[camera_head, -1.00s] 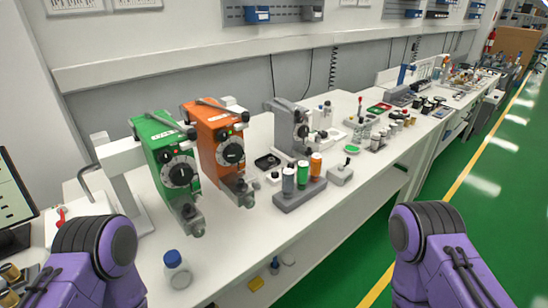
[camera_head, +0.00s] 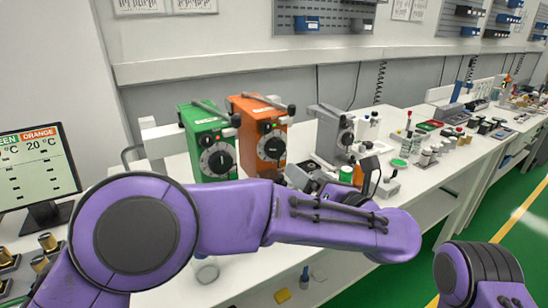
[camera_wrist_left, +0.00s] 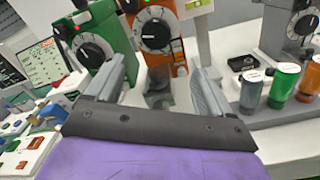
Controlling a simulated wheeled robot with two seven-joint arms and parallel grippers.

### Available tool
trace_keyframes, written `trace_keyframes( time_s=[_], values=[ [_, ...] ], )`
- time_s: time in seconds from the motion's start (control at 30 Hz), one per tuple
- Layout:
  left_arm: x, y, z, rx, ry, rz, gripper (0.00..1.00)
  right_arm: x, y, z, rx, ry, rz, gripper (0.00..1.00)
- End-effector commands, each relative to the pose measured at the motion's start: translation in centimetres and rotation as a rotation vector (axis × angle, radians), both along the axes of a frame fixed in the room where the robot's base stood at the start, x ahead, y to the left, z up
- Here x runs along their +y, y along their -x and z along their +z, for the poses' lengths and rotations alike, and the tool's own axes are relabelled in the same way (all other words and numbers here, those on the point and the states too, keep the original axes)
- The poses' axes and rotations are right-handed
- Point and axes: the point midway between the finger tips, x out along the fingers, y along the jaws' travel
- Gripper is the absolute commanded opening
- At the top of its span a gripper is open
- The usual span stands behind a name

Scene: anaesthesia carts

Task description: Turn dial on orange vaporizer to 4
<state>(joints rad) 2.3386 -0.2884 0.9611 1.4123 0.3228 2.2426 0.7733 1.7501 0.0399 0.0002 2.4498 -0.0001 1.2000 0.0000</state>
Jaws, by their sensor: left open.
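The orange vaporizer (camera_head: 252,108) stands upright on the white bench, right of the green vaporizer (camera_head: 205,121). Its round black dial (camera_head: 271,146) faces forward; the numbers are too small to read. In the left wrist view the orange vaporizer (camera_wrist_left: 179,58) and its dial (camera_wrist_left: 155,31) are at the top, beyond the fingers. My left gripper (camera_wrist_left: 160,78) is open and empty, short of the dial and below it in that view. In the head view it is mostly hidden behind my purple forearm. My right gripper is outside the frame; only part of its arm shows.
A grey vaporizer (camera_head: 333,131) stands to the right. A block with capped bottles (camera_wrist_left: 283,85) stands close right of the left gripper. A monitor (camera_head: 38,168) stands at the left, reading 20 °C under ORANGE.

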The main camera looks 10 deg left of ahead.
Motion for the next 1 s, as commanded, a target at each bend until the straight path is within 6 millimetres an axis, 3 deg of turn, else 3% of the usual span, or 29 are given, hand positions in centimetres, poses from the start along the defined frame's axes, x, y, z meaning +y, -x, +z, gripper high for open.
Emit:
trace_keyframes(
  time_s=[0.1, 0.53, 0.9, 0.93, 1.0],
  values=[
    [0.6, -0.6, 1.4, -0.009, 0.005, 0.015, 0.82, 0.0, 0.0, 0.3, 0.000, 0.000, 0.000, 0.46],
    [5.9, -7.4, 1.4, -0.007, 0.003, 0.015, 0.82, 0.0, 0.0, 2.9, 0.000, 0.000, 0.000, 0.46],
    [6.5, -8.3, 1.1, -0.008, 0.001, 0.012, 0.82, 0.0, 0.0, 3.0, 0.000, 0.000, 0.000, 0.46],
    [6.5, -8.3, 1.1, -0.008, 0.001, 0.012, 0.76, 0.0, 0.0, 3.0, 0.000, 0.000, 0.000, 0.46],
    [6.5, -8.3, 1.1, -0.008, 0.001, 0.012, 0.53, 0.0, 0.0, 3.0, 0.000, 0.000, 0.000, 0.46]
  ],
)
